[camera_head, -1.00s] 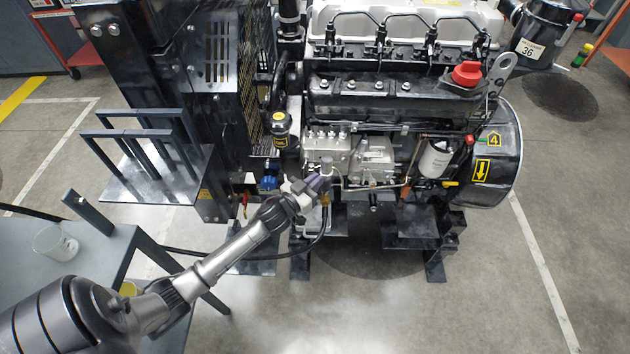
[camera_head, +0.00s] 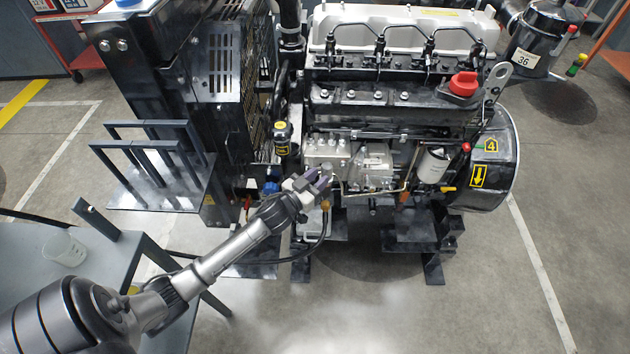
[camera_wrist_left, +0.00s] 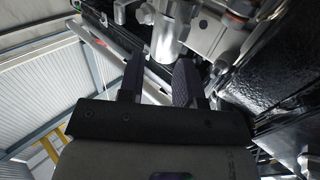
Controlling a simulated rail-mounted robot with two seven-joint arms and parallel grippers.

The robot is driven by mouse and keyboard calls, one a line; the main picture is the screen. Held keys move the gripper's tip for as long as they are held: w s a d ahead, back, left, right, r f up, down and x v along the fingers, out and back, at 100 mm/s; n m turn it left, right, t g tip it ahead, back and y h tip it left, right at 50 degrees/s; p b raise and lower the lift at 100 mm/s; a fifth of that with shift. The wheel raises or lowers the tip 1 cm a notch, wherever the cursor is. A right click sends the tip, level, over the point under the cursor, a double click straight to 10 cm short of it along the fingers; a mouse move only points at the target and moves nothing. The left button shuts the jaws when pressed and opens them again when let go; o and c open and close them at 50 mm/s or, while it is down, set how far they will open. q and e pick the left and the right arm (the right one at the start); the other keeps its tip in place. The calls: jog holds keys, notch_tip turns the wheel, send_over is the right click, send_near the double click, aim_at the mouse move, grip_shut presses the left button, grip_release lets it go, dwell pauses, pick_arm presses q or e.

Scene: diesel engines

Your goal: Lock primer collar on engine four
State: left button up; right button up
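Engine four (camera_head: 375,100) stands at centre in the head view, with a yellow "4" label (camera_head: 491,144) on its right-hand housing. My left gripper (camera_head: 319,179) is at the lower left of its front face, by the silver pump block. A small grey cylinder, likely the primer collar (camera_head: 327,170), is at the fingertips. In the left wrist view my gripper (camera_wrist_left: 158,70) has its two dark fingers apart. A silver cylinder (camera_wrist_left: 170,42) lies just beyond and between the fingertips; contact cannot be told. My right gripper is not in view.
A dark hose (camera_head: 310,248) loops below my left gripper. A fuel filter (camera_head: 432,165) and brass pipe are to the right. A grey bench (camera_head: 50,285) with a glass beaker (camera_head: 64,249) is at lower left. The floor in front of the engine is clear.

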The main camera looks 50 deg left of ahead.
pick_arm(q)
jog(key=d+r+p, duration=0.1)
jog(key=d+r, duration=0.2)
jog(key=d, duration=0.2)
jog(key=w+d+r+p, duration=0.1)
jog(key=d+r, duration=0.2)
jog(key=d, duration=0.3)
jog(key=shift+p, duration=0.4)
